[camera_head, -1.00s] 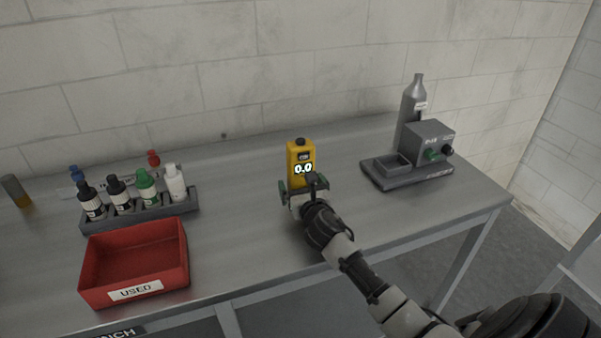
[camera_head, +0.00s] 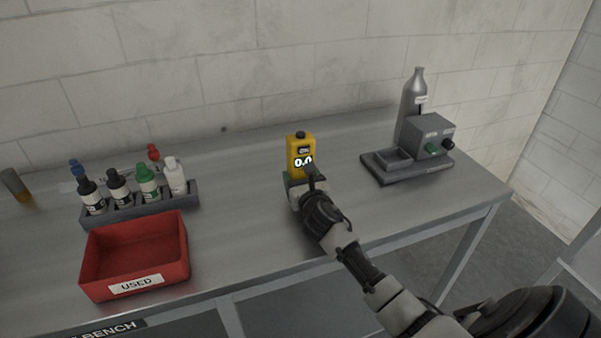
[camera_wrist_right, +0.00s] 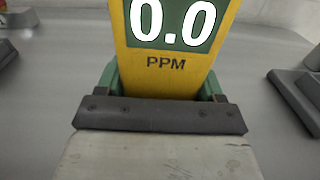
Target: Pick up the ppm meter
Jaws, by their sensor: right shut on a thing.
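The ppm meter (camera_head: 299,146) is a yellow upright box with a black top knob and a display reading 0.0. It stands around the middle of the grey bench. In the right wrist view the meter (camera_wrist_right: 165,62) fills the top centre, with "PPM" printed below its display. My right gripper (camera_head: 300,180) is shut on the meter's lower part. Its green fingers flank the meter on both sides in the wrist view (camera_wrist_right: 162,84). I cannot tell whether the meter's base touches the bench, since the gripper hides it. My left gripper is not in view.
A red bin labelled USED (camera_head: 136,285) and a rack (camera_head: 140,212) of capped bottles stand at the left. A grey device (camera_head: 425,140) with a tray and a grey bottle (camera_head: 412,95) stand at the right. A brick wall is behind; bench around the meter is mostly clear.

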